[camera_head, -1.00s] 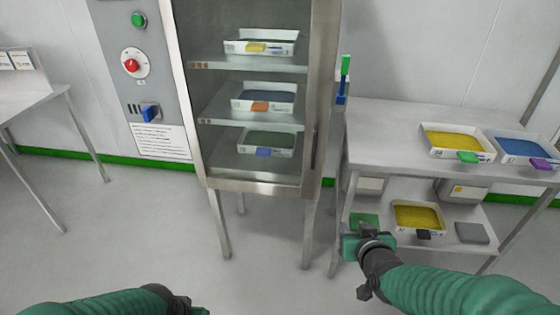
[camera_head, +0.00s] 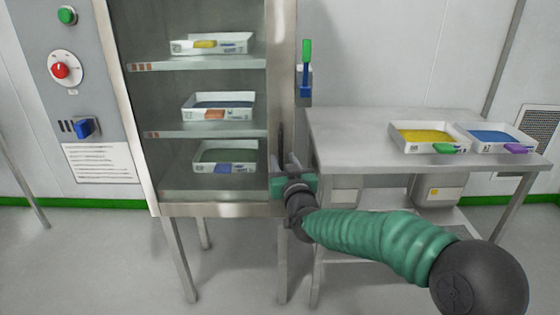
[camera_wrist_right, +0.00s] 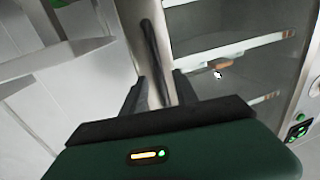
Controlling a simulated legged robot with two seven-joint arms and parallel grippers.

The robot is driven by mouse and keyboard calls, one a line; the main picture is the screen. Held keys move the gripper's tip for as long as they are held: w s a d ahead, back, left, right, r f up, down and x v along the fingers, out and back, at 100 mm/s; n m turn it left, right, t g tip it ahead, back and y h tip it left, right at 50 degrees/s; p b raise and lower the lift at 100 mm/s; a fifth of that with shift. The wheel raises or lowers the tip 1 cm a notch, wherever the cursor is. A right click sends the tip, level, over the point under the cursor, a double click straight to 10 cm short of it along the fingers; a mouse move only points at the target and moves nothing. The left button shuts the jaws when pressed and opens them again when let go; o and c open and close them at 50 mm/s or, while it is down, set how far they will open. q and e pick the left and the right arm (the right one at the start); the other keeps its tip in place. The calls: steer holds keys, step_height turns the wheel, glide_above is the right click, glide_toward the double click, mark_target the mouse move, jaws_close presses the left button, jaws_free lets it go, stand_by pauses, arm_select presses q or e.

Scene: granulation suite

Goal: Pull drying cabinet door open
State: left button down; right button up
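The drying cabinet (camera_head: 138,110) stands at centre left, its glazed door (camera_head: 262,95) appearing shut, with trays visible inside. A dark vertical handle bar (camera_head: 281,140) runs along the door's right edge. It also shows in the right wrist view as a dark bar (camera_wrist_right: 153,55). My right gripper (camera_head: 286,163) is at the lower part of this handle. In the wrist view its two fingers (camera_wrist_right: 158,92) stand apart, with the bar between them and gaps beside it. The bar's lower end is hidden by the gripper body. My left gripper is out of view.
A steel table (camera_head: 350,130) with a yellow-filled tray (camera_head: 424,137) and a blue-filled tray (camera_head: 497,139) stands close on the right. A control panel (camera_head: 77,90) is left of the door. The floor in front of the cabinet is clear.

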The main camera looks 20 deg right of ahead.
mark_target(281, 156)
steer(key=w, duration=0.3)
steer(key=shift+w+d, duration=0.15)
steer(key=shift+w, duration=0.25)
jaws_close()
stand_by(1.1)
